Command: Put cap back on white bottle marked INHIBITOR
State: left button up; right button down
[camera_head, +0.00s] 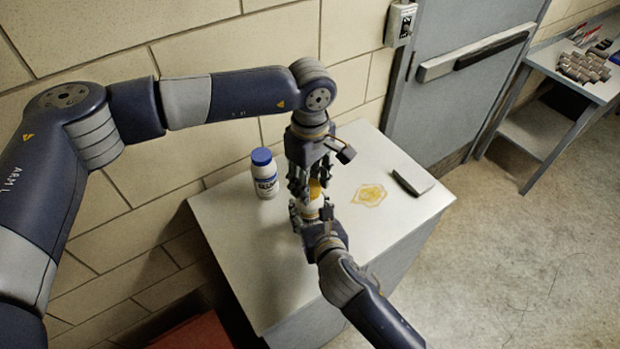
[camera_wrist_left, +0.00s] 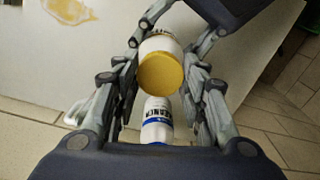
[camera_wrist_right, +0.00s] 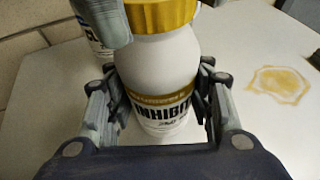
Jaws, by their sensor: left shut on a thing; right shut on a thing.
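The white INHIBITOR bottle (camera_wrist_right: 160,75) stands upright on the cabinet top, its label facing the right wrist camera. My right gripper (camera_head: 311,214) is shut around its body. The yellow cap (camera_wrist_left: 161,74) is at the bottle's mouth, in line with the neck; it also shows in the right wrist view (camera_wrist_right: 163,14). I cannot tell whether it is threaded on. My left gripper (camera_head: 313,188) points down from above and is shut on the cap. In the head view the fingers hide much of the cap and bottle.
A white bottle with a blue cap (camera_head: 265,175) stands left of the grippers on the white cabinet top (camera_head: 240,235). The tiled wall is close behind.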

pick_arm(q)
jog(key=m, duration=1.5)
jog(key=shift+a+m, duration=0.1)
jog(key=shift+m, duration=0.2)
jog(key=m, duration=0.3)
jog(key=shift+m, duration=0.4)
jog(key=o, duration=0.7)
jog(key=shift+c, duration=0.2)
